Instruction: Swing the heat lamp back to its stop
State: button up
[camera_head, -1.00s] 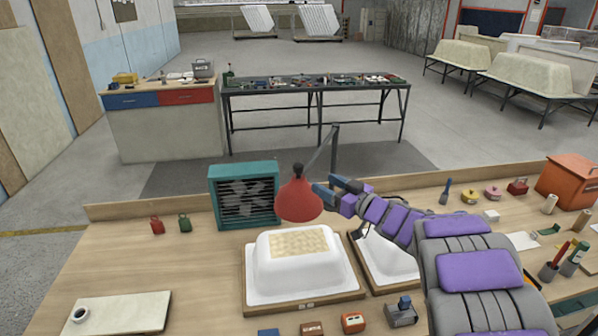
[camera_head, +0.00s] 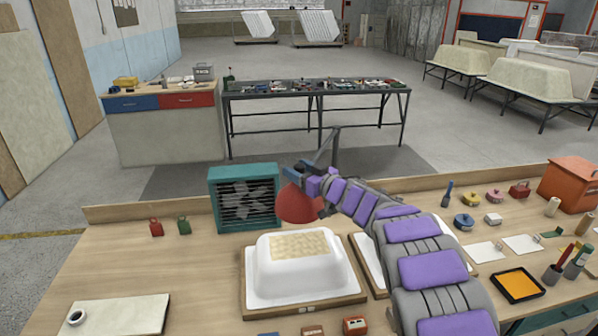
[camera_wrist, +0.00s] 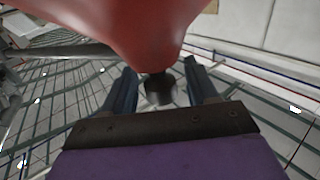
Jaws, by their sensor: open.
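The heat lamp has a red shade (camera_head: 297,206) hanging over the left white tub shell (camera_head: 300,268), on a dark jointed arm (camera_head: 335,148). My gripper (camera_head: 296,171) is at the top of the shade and hides its neck. In the wrist view the red shade (camera_wrist: 130,25) fills the upper middle. My two dark fingers (camera_wrist: 160,80) are apart, with a short dark cylindrical part (camera_wrist: 159,90) of the lamp between them. I cannot tell whether the fingers touch it. The lamp's stop cannot be made out.
A teal fan heater (camera_head: 244,197) stands close left of the shade. A second shell lies right of the first, mostly hidden behind my arm. An orange box (camera_head: 569,182) and several small tools fill the bench's right. The bench's left front holds a white board (camera_head: 120,315).

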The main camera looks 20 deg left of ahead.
grip_shut()
dwell(0.5)
